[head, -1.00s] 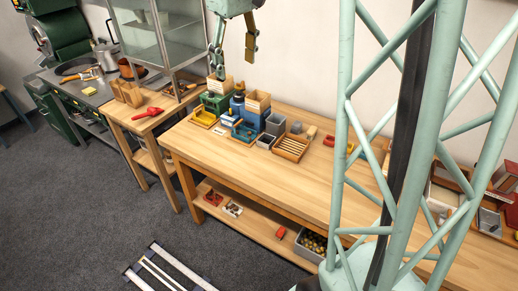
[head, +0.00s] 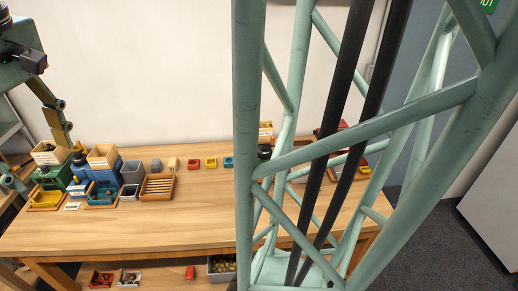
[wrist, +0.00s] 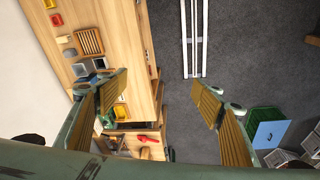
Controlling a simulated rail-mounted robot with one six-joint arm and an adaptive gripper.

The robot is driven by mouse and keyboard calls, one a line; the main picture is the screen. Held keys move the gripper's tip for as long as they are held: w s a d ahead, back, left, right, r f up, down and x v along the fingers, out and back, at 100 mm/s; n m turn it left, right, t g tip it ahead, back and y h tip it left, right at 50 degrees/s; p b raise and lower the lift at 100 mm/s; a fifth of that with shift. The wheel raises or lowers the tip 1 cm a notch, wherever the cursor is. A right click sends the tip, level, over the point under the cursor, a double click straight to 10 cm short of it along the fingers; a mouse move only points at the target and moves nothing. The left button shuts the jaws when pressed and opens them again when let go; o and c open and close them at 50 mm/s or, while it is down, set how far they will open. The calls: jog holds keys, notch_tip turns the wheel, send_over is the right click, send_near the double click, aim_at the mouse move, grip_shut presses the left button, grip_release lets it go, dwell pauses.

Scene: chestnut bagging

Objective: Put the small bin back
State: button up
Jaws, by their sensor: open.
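My gripper (head: 42,165) is at the left edge of the head view, above the left end of the workbench. In the wrist view my gripper (wrist: 160,80) has its two fingers wide apart with nothing between them. I cannot tell which container is the small bin. Candidates in the head view are a grey bin (head: 132,172), a smaller grey bin (head: 128,193), a yellow bin (head: 46,200) and a blue bin (head: 101,195). Grey bins (wrist: 82,69) also show in the wrist view, left of the fingers.
A slatted wooden tray (head: 158,187) is right of the grey bins. The workbench (head: 170,231) is clear in front. My green lattice column blocks its right part. A green crate (wrist: 263,114) is on the right in the wrist view.

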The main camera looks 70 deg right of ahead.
jog(key=s+a, duration=0.3)
jog(key=s, duration=0.8)
jog(key=s+a+f+m+t, duration=0.1)
jog(key=s+a, duration=0.2)
jog(key=s, duration=0.7)
jog(key=shift+s+f, duration=0.25)
jog(key=shift+s, duration=0.1)
jog(key=shift+w, duration=0.15)
jog(key=shift+a, duration=0.1)
notch_tip(320, 180, down, 12)
jog(key=b, duration=1.2)
jog(key=shift+t, duration=0.3)
